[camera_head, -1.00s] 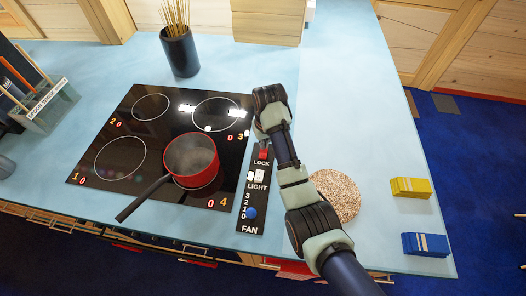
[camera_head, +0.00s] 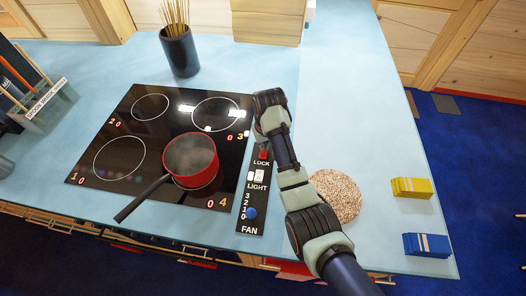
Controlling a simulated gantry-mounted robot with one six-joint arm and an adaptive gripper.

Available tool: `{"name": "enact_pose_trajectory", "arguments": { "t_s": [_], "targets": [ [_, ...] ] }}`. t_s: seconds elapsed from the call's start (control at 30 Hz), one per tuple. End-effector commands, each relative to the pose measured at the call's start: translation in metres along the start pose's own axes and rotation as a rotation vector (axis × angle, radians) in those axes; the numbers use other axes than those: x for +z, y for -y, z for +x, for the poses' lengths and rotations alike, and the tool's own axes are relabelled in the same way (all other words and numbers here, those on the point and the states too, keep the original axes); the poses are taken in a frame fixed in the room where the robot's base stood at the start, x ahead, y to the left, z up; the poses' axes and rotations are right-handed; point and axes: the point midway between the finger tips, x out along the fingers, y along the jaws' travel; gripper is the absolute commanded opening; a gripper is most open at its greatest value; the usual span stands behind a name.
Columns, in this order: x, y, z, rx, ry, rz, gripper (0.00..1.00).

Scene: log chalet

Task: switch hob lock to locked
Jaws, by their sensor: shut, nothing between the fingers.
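The control panel (camera_head: 250,205) is a black strip along the right side of the hob (camera_head: 128,150). Its hob lock, a small red switch (camera_head: 263,154) above the word LOCK, is near the panel's top end, just beside my arm. The switch is too small to tell its position. My wrist is just above the switch in the picture, over the hob's right edge. My gripper's fingers are hidden behind the wrist and arm, so I cannot see whether they touch anything.
A red pot (camera_head: 191,160) with a dark handle stands on the front right hob ring. A speckled round mat (camera_head: 338,194), yellow block (camera_head: 411,188) and blue block (camera_head: 426,244) lie to the right.

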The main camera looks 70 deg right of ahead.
Motion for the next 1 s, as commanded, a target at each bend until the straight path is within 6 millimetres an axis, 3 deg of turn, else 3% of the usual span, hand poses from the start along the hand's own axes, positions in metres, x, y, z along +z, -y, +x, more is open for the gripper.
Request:
{"name": "enact_pose_trajectory", "arguments": {
  "t_s": [0.37,1.0],
  "targets": [
    [0.001,0.000,0.003,0.000,0.001,0.000,0.00],
    [-0.009,0.000,-0.054,0.000,-0.001,0.000,0.00]
  ]
}}
